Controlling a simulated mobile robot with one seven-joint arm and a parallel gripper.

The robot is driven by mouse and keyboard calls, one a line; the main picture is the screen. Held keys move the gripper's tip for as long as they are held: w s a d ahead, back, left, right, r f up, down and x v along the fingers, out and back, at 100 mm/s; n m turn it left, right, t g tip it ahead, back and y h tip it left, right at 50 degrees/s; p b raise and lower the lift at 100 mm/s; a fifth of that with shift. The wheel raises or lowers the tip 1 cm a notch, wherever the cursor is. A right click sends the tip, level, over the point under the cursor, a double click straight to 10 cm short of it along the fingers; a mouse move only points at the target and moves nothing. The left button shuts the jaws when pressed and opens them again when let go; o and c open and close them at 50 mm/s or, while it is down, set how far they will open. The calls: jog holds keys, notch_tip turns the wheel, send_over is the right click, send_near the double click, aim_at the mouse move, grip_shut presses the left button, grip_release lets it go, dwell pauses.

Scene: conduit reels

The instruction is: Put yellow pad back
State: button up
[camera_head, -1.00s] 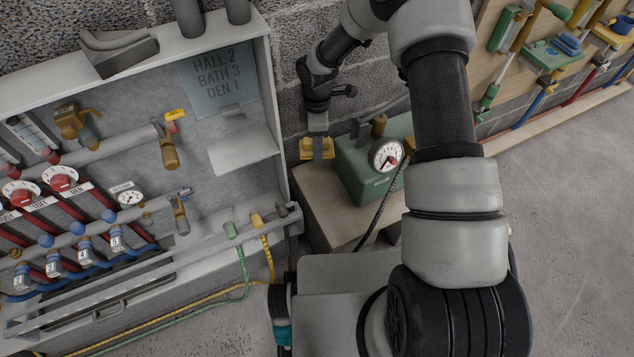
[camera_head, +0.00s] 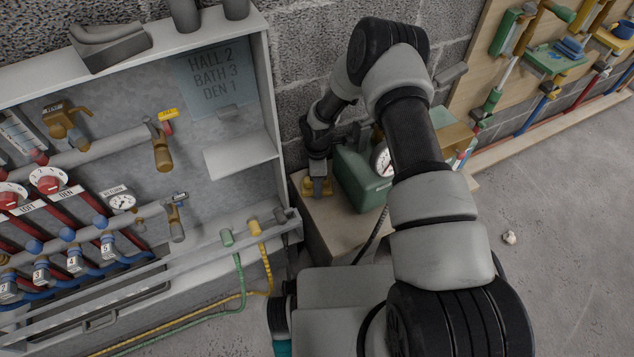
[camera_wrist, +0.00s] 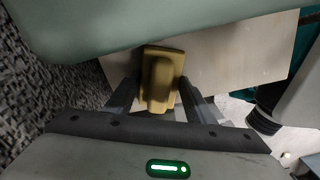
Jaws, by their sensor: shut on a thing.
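The yellow pad (camera_wrist: 162,78) is a small yellow block with a raised grip. In the wrist view it lies between my gripper's two fingers (camera_wrist: 152,100), which are shut on its grip. In the head view my gripper (camera_head: 318,186) points down beside the green pump box, and the yellow pad (camera_head: 308,190) shows under the fingertips, low over or on the wooden bench top (camera_head: 335,228). I cannot tell whether the pad touches the wood.
The green pump box (camera_head: 360,180) with a round gauge (camera_head: 382,162) stands right beside my gripper. The grey manifold cabinet (camera_head: 276,120) is to the left. A wooden tool board (camera_head: 490,60) is at the back right. Open floor lies at the right.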

jog(key=shift+f, duration=0.15)
jog(key=o, duration=1)
